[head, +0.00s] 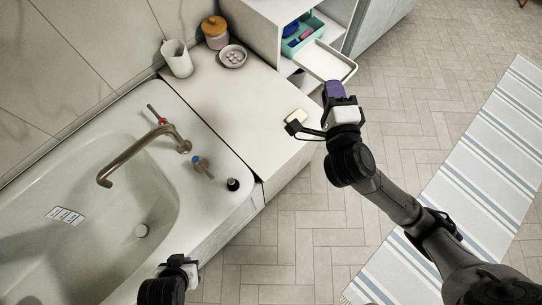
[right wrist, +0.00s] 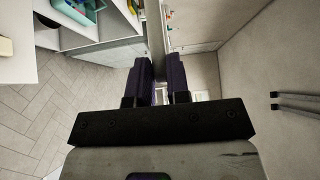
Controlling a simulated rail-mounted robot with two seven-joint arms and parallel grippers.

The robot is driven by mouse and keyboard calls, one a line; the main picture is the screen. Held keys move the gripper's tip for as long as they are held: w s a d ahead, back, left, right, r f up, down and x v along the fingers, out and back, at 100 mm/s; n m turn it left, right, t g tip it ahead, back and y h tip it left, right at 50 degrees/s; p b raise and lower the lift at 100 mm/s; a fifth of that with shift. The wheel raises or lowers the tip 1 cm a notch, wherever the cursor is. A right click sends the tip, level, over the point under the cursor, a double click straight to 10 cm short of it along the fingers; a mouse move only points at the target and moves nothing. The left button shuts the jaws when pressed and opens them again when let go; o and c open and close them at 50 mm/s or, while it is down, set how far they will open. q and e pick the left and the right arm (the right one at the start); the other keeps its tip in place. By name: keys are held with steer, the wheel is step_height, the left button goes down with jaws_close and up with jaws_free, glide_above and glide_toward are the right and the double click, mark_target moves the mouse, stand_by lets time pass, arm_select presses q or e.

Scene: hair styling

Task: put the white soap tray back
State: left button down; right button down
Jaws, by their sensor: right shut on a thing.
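The white soap tray (head: 325,62) is a shallow rectangle with a raised rim, in front of the open shelf unit in the head view. My right gripper (head: 335,88) is shut on its near edge and holds it beyond the counter's end. In the right wrist view the purple fingers (right wrist: 160,82) stand close together around a thin grey strip, which seems to be the tray seen edge-on. I cannot tell whether the tray touches the shelf. My left gripper (head: 180,265) is low in the head view, beside the tub's front edge, and its jaw opening is unclear.
The white shelf unit (head: 262,32) holds a teal box (head: 303,36) with small items. A cream block (head: 295,116) lies near the edge of the white counter (head: 235,108). A cup (head: 177,58), a lidded jar (head: 215,32) and a bowl (head: 233,57) stand at the back.

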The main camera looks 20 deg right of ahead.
steer(key=s+f+n+g+y+b, duration=0.1)
steer(key=s+f+n+y+b, duration=0.25)
steer(key=f+b, duration=0.55)
steer(key=s+f+n+g+y+b, duration=0.15)
steer(key=f+y+b, duration=0.3)
steer(key=f, duration=0.85)
steer(key=s+f+n+y+b, duration=0.35)
steer(key=f+b, duration=0.25)
steer(key=f, duration=0.5)
steer(key=w+a+f+y+b, duration=0.1)
steer(key=w+a+f+b, duration=0.2)
steer(key=a+f, duration=0.6)
steer(key=w+f, duration=0.1)
steer(key=w, duration=0.1)
steer(key=shift+w+a+f+b, duration=0.3)
steer(key=shift+w+f+b, duration=0.1)
steer(key=shift+f, duration=0.15)
steer(key=c, duration=1.1)
jaws_free()
